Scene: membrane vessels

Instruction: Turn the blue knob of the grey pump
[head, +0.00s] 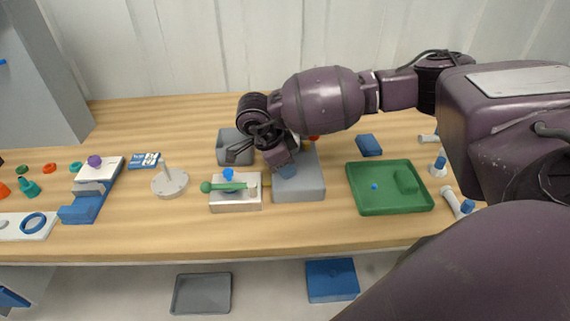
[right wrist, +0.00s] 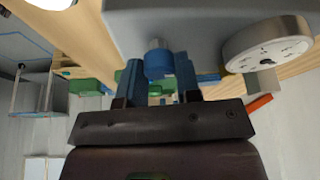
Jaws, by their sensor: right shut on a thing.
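The grey pump (head: 312,183) is a box on the table, right of the middle of the head view; its grey body also fills the top of the right wrist view (right wrist: 200,22). Its blue knob (head: 288,171) shows just below my right gripper (head: 284,166). In the right wrist view the knob (right wrist: 157,62) sits between the two blue fingers of my right gripper (right wrist: 159,82), which is shut on it. A round white dial (right wrist: 266,46) is on the pump beside the knob. My arm hides the pump's back part in the head view. My left gripper is out of view.
A metal block with a green-handled valve (head: 235,206) stands close left of the pump. A grey open bin (head: 234,148) is behind it. A green tray (head: 392,208) lies to the right, with a blue block (head: 369,145) behind. Bare wood lies in front.

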